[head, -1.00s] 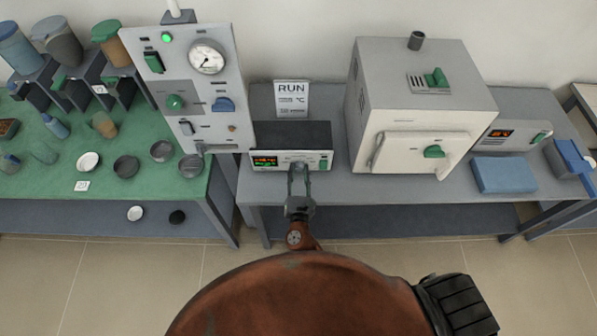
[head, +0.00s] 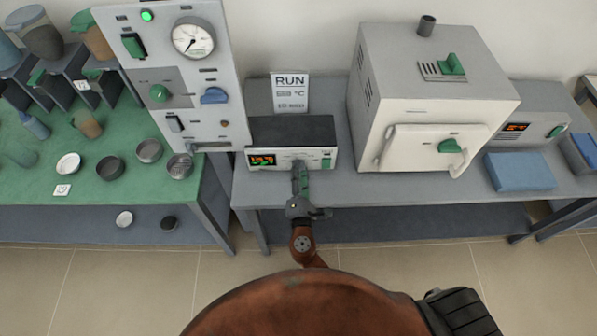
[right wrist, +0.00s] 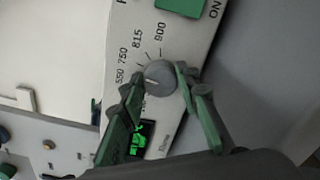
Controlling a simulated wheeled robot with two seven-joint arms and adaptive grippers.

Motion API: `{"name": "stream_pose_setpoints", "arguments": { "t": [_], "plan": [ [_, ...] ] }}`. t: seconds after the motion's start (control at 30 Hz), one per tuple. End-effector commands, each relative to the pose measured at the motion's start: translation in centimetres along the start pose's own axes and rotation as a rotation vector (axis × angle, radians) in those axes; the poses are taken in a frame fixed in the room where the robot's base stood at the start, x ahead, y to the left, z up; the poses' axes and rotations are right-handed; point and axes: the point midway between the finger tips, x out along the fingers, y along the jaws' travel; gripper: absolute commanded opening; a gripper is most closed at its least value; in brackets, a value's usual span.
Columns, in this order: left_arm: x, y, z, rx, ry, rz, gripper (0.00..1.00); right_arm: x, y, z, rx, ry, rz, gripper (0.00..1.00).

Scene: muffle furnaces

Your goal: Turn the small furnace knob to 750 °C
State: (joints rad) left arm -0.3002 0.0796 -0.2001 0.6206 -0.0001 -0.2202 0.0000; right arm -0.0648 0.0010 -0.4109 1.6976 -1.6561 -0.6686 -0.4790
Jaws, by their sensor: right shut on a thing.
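The small control box (head: 292,130) stands on the grey bench, with a display (head: 262,160) at the left of its front and a green switch at the right. In the right wrist view its round grey knob (right wrist: 160,76) sits beside a scale printed 550, 750, 815 and 900. A short pale line shows on the knob, but I cannot tell exactly which mark it meets. My right gripper (right wrist: 157,84) is shut on the knob, one finger on each side. In the head view the right gripper (head: 300,170) hides the knob. My left gripper is not in view.
A large white furnace (head: 428,110) stands right of the box. A tall gauge panel (head: 180,95) stands close on its left. A RUN card (head: 290,93) stands behind it. A blue block (head: 519,171) lies farther right. The bench front edge is clear.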

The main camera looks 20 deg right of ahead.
Motion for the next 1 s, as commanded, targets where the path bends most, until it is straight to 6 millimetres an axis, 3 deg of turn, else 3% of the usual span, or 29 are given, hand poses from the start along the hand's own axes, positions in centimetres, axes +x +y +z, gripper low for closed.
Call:
{"name": "stream_pose_setpoints", "arguments": {
  "t": [0.3,0.9,0.93,1.0],
  "plan": [
    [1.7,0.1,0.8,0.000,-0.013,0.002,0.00,0.0,-0.3,-0.1,0.146,0.001,-0.002,0.05],
    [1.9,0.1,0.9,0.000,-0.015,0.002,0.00,0.0,-0.1,-0.1,0.185,0.001,-0.002,0.05],
    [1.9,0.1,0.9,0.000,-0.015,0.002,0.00,0.0,-0.1,-0.1,0.184,0.001,-0.002,0.30],
    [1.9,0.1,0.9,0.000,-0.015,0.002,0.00,0.0,-0.1,-0.1,0.184,0.001,-0.002,0.35]
  ]
}}
